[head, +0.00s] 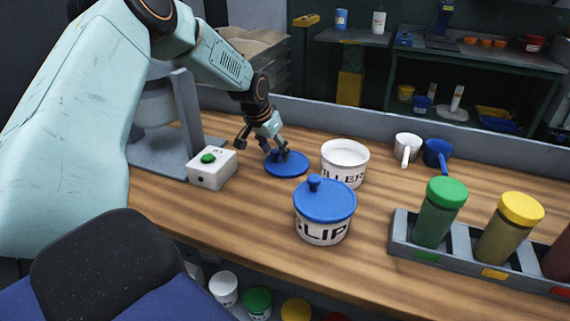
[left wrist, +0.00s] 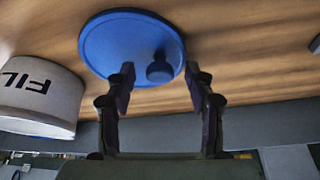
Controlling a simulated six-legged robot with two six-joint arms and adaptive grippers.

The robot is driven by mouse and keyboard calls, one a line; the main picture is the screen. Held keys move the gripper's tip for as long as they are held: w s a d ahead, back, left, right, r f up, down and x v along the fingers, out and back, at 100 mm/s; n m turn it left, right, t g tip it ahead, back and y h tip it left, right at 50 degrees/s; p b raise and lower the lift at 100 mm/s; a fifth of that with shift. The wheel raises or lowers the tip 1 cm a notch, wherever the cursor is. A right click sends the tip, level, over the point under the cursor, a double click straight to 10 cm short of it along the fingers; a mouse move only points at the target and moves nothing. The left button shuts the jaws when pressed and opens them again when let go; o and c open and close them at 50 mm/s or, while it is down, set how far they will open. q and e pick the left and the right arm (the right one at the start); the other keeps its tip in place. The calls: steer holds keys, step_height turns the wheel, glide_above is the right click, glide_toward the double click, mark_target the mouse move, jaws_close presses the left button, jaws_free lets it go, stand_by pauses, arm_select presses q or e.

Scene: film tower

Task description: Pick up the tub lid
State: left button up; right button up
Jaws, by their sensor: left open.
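The loose blue tub lid (head: 291,169) lies flat on the wooden bench beside the open white FILLER tub (head: 344,172). In the left wrist view the lid (left wrist: 112,40) shows as a round disc with its knob (left wrist: 160,69) near the edge closest to the fingers. My left gripper (head: 264,145) is open and over the lid's far left side in the head view. In the left wrist view its fingertips (left wrist: 160,75) stand on either side of the knob, with visible gaps and nothing held. My right gripper is not in view.
A white SLIP tub (head: 322,230) with a blue knobbed lid on stands in front. A white box with a green button (head: 211,170) is left of the loose lid. Scoops (head: 437,153) and a rack of jars (head: 427,257) stand to the right.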

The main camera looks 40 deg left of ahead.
arm_select(q)
steer(key=shift+s+r, duration=0.2)
steer(key=shift+c, duration=1.2)
steer(key=shift+w+f, duration=0.1)
steer(key=shift+w, duration=0.05)
steer(key=c, duration=0.5)
steer(key=shift+c, duration=0.9)
